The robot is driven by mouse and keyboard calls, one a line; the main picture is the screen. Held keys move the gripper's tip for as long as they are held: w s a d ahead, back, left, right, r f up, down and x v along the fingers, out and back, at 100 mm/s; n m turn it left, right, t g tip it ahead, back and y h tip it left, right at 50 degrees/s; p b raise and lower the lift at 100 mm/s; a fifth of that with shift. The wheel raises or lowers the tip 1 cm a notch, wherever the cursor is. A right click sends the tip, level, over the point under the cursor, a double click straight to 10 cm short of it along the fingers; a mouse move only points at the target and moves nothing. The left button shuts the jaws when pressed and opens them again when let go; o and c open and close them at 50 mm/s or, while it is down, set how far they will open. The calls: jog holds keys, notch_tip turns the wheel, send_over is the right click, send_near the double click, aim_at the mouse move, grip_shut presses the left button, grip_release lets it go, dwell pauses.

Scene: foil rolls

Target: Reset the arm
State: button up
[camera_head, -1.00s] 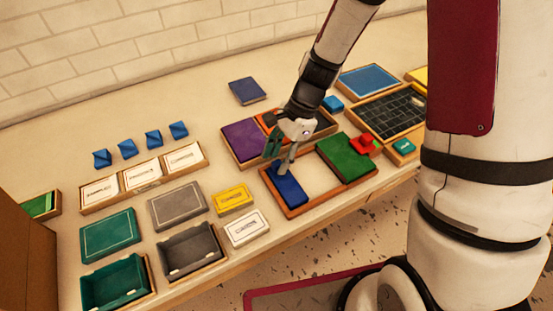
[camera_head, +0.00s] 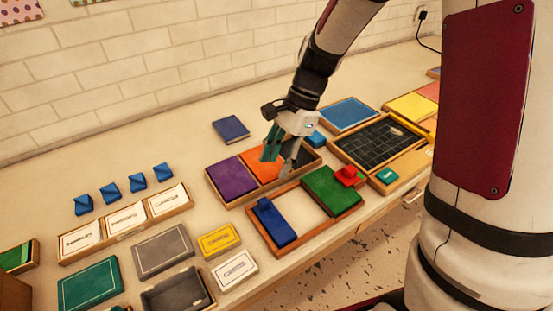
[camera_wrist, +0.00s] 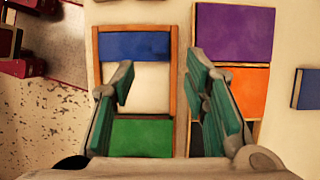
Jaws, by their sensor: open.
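My gripper (camera_head: 279,160) is open and empty. It hangs above the table over the near side of the tray with the purple block (camera_head: 231,179) and the orange block (camera_head: 265,164). In the wrist view its two teal-padded fingers (camera_wrist: 163,90) are spread wide with nothing between them. Below them lies the wooden tray (camera_head: 265,247) with a blue block (camera_head: 274,221) at its left end and a green block (camera_head: 332,191) at its right end. The middle of that tray is bare.
A red knobbed piece (camera_head: 347,176) sits on the green block's edge. A black gridded board (camera_head: 374,146) and a blue panel (camera_head: 347,114) lie to the right. Card boxes, lids and several small blue blocks fill the left. A dark blue book (camera_head: 230,129) lies near the wall.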

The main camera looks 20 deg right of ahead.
jog(key=s+d+r+n+t+h, duration=0.2)
jog(key=s+d+r+n+t, duration=0.1)
jog(key=s+r+n, duration=0.4)
jog(key=s+d+r+n+t+h, duration=0.2)
jog(key=s+d+r+n+t, duration=0.1)
jog(key=s+r+n, duration=0.4)
jog(key=s+r, duration=0.3)
jog(key=s, duration=0.1)
jog(key=shift+s+d+t, duration=0.15)
jog(key=shift+d+t, duration=0.05)
jog(key=shift+t, duration=0.1)
jog(key=shift+r, duration=0.1)
dwell(0.8)
